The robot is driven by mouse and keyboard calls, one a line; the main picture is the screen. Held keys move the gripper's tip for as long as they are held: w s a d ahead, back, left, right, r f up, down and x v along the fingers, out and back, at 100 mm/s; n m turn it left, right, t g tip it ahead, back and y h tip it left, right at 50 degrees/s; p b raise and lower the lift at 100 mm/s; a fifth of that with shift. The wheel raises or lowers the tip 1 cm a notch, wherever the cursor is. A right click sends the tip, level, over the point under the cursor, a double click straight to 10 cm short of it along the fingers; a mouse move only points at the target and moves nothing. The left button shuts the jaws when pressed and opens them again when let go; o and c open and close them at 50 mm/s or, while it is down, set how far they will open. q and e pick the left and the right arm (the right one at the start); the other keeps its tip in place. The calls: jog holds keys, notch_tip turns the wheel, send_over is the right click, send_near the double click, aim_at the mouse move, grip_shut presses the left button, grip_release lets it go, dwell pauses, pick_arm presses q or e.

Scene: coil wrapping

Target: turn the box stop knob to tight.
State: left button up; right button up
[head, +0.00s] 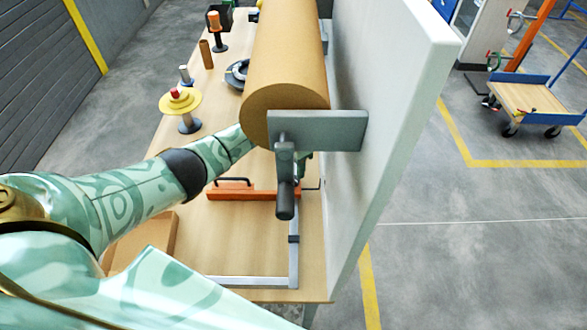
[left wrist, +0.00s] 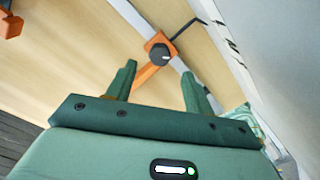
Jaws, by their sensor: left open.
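In the left wrist view, the box stop knob (left wrist: 160,54) is a round black knob with a light mark. It sits on an orange block (left wrist: 153,43) on a metal rail. My left gripper (left wrist: 159,78) is open, with its green fingers pointing toward the knob, one on either side of its line. The knob is beyond the fingertips, and nothing is between them. In the head view, my left arm reaches in behind the brown roll and the grey crank, which hide most of the gripper. An orange bar (head: 240,194) lies on the table there.
The large brown roll (head: 287,85) and grey bracket with crank handle (head: 285,190) overhang the work area. A pale upright panel (head: 385,110) closes off the right side. A yellow-topped stand (head: 181,103) and other items stand farther back. The front of the table (head: 245,245) is mostly clear.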

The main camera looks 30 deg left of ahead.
pick_arm(q)
jog(key=shift+r, duration=0.95)
